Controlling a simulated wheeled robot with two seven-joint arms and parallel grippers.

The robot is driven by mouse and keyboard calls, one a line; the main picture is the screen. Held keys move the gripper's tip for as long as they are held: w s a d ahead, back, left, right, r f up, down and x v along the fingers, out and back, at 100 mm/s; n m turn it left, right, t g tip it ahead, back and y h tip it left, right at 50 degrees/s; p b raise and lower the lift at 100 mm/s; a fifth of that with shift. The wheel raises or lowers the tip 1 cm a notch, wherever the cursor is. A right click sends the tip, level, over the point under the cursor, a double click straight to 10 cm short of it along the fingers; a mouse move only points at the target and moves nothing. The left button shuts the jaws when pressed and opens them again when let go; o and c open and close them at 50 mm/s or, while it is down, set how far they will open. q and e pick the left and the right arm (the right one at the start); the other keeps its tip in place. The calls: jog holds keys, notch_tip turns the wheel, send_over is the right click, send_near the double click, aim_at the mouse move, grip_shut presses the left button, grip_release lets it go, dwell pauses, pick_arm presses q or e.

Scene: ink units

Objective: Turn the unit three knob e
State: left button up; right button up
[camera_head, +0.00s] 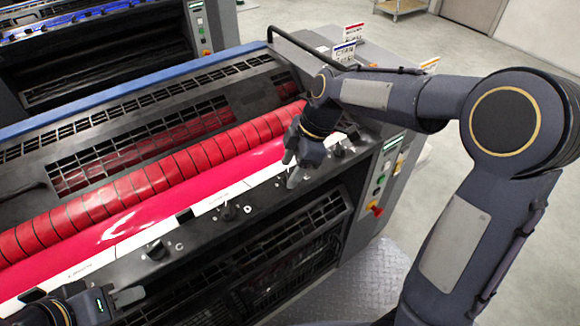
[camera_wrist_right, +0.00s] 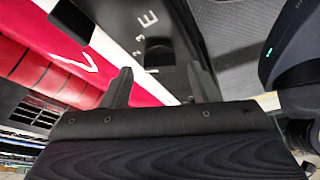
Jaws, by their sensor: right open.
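The unit three console (camera_head: 205,240) is a dark ledge along the press, with lettered knobs. In the right wrist view the letter E (camera_wrist_right: 149,19) and small scale numbers are printed on it. My right gripper (camera_head: 292,172) is open over the ledge at this spot, and its two fingers also show in the wrist view (camera_wrist_right: 161,87). My left gripper (camera_head: 128,296) is at the lower left, partly cut off, near the front ledge.
Knob C (camera_head: 157,250) and knob D (camera_head: 228,212) stand to the left on the ledge. Another knob (camera_head: 338,150) is to the right. A red roller (camera_head: 150,182) lies behind. A red emergency button (camera_head: 376,209) sits on the end panel. Grey floor is open at right.

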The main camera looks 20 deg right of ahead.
jog(key=shift+a+f, duration=0.15)
jog(key=shift+f, duration=0.25)
jog(key=c, duration=1)
jog(key=shift+f+m+t+b, duration=0.1)
jog(key=shift+m+t+b, duration=0.3)
jog(key=shift+m+b, duration=0.45)
jog(key=m+t, duration=0.1)
jog(key=m, duration=0.1)
jog(key=shift+m+h, duration=0.3)
jog(key=shift+m, duration=0.05)
jog(key=m, duration=0.2)
jog(key=m+t+h+b, duration=0.1)
jog(key=m, duration=0.2)
jog(key=shift+s+a+t, duration=0.1)
jog(key=shift+s+t, duration=0.05)
jog(key=shift+t, duration=0.15)
jog(key=shift+m, duration=0.4)
